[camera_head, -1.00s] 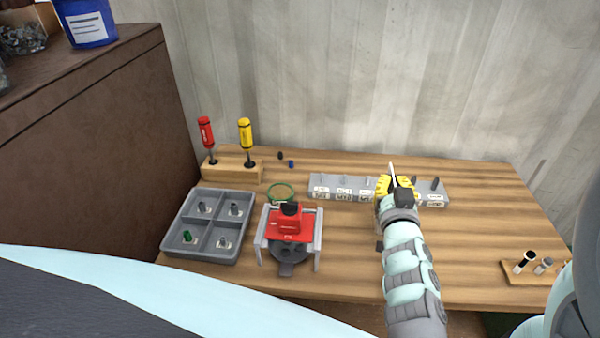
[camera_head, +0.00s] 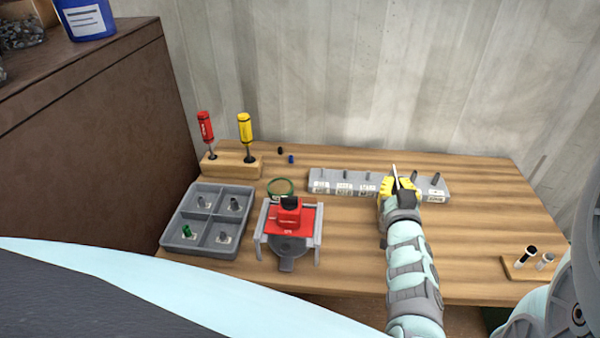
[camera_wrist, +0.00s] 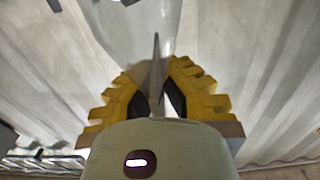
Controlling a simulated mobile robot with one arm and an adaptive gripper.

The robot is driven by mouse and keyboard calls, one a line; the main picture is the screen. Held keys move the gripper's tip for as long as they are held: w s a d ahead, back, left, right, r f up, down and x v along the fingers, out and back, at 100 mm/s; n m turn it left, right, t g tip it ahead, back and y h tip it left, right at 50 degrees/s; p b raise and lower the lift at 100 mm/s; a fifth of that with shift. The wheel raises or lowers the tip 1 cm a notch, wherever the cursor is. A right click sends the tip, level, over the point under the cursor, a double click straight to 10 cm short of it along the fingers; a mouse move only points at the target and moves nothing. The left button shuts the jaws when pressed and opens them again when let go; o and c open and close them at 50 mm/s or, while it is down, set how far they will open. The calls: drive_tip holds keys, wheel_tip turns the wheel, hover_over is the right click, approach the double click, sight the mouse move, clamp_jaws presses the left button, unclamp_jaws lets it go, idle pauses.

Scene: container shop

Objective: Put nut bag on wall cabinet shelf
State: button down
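My gripper (camera_head: 398,186), with yellow ribbed fingers, is raised above the right half of the workbench. In the wrist view its fingers (camera_wrist: 157,80) are closed in on a thin, pale, upright fold. A smooth translucent patch, which looks like the clear plastic of the nut bag (camera_wrist: 138,30), spreads beyond the fingertips. The thin pale edge also sticks up from the gripper in the head view. The bag's contents are not visible. No wall cabinet shelf can be made out.
A brown cabinet (camera_head: 90,130) at left carries a blue tub (camera_head: 85,18). On the workbench (camera_head: 350,250) are a screwdriver block (camera_head: 232,167), a grey divided tray (camera_head: 208,220), a red-topped fixture (camera_head: 290,220), a grey labelled rack (camera_head: 335,182) and a small wooden holder (camera_head: 518,268). A corrugated wall (camera_head: 350,80) stands behind.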

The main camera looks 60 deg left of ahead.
drive_tip(key=c, duration=1.7)
unclamp_jaws()
drive_tip(key=shift+f, duration=0.15)
drive_tip(key=o, duration=0.6)
drive_tip(key=shift+c, duration=0.2)
